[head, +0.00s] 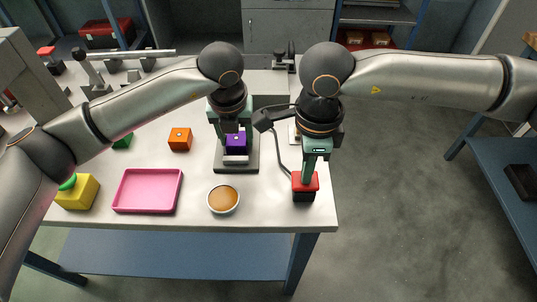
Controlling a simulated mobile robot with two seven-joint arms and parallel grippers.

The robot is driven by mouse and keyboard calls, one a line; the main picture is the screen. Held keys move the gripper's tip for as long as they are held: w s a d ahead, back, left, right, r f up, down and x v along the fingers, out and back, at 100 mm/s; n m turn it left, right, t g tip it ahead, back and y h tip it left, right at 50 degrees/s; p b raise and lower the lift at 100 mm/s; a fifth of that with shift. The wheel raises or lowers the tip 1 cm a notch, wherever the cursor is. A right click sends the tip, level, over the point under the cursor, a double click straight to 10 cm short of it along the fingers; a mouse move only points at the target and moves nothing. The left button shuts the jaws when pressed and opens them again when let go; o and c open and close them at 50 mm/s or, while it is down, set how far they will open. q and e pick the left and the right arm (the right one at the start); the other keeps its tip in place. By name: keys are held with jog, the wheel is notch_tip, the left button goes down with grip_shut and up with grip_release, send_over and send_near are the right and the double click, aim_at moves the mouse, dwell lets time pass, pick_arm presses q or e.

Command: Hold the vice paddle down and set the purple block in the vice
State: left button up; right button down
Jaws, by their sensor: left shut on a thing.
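The purple block (236,142) is between the fingers of my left gripper (236,135), which is shut on it. The red vice paddle (309,182) sits on a black base near the table's right front corner. My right gripper (306,181) points down with its fingers together, and its tips meet the paddle's top. How far the paddle is pressed is not clear.
A bowl of orange-brown content (223,199) stands in front of the vice. A pink tray (148,191), an orange block (180,139), a green block (122,142) and a yellow box with a green button (78,192) lie left. A dark cable runs beside the paddle.

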pick_arm(q)
jog(key=o, duration=1.5)
jog(key=shift+c, duration=0.2)
pick_arm(e)
jog(key=shift+s+f, duration=0.15)
jog(key=shift+f, duration=0.05)
pick_arm(q)
jog(key=shift+r, duration=4.5)
pick_arm(e)
jog(key=shift+r, duration=0.2)
pick_arm(q)
jog(key=shift+r+p, duration=0.8)
jog(key=shift+p, duration=0.05)
pick_arm(e)
jog(key=shift+r, duration=2)
pick_arm(q)
notch_tip(320, 180, up, 3)
jog(key=p, duration=0.3)
jog(key=shift+r, duration=0.15)
pick_arm(e)
notch_tip(320, 180, up, 7)
